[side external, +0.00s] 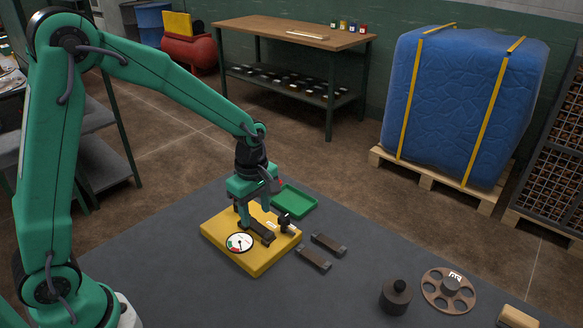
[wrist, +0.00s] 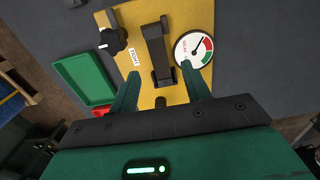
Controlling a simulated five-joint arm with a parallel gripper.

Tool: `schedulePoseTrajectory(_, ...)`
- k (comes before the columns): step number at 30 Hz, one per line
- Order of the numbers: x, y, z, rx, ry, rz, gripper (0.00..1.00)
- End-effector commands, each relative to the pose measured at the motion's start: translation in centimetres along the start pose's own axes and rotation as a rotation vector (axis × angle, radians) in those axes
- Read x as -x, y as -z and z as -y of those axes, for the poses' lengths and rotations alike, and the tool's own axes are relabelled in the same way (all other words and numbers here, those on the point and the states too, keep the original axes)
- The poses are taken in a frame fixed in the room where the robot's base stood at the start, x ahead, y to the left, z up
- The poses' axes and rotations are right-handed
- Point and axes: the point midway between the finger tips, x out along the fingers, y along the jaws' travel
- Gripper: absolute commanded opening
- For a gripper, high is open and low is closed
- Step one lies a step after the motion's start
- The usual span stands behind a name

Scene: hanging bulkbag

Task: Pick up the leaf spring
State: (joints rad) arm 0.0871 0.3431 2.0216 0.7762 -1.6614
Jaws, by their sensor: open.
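A dark strip with thicker ends, which looks like the leaf spring (side external: 260,230), lies on a yellow base plate (side external: 254,264). The strip (wrist: 157,52) also shows in the wrist view on the yellow plate (wrist: 205,85), running away from my gripper. My gripper (side external: 257,217) is low over the plate, pointing down. In the wrist view my gripper (wrist: 159,72) is open, with one finger on each side of the strip's near end. The space between the fingers shows no held object. Whether a finger touches the strip cannot be told.
The plate bears a round gauge (side external: 240,242) and a black knob (wrist: 112,40). A green tray (side external: 293,201) lies behind. Two similar dark bars (side external: 328,243) (side external: 313,258) lie right of the plate. A dark weight (side external: 396,296) and a holed disc (side external: 448,290) are farther right.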

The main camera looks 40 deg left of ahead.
Motion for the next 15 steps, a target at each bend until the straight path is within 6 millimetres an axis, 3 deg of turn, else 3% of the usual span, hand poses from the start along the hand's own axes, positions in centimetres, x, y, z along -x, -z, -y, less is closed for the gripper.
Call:
schedulePoseTrajectory(7, -2.9, -0.1, 0.1, 0.0, 0.004, 0.0, 0.48)
schedulePoseTrajectory(15, -3.8, -0.1, 0.0, 0.0, 0.001, 0.0, 0.48)
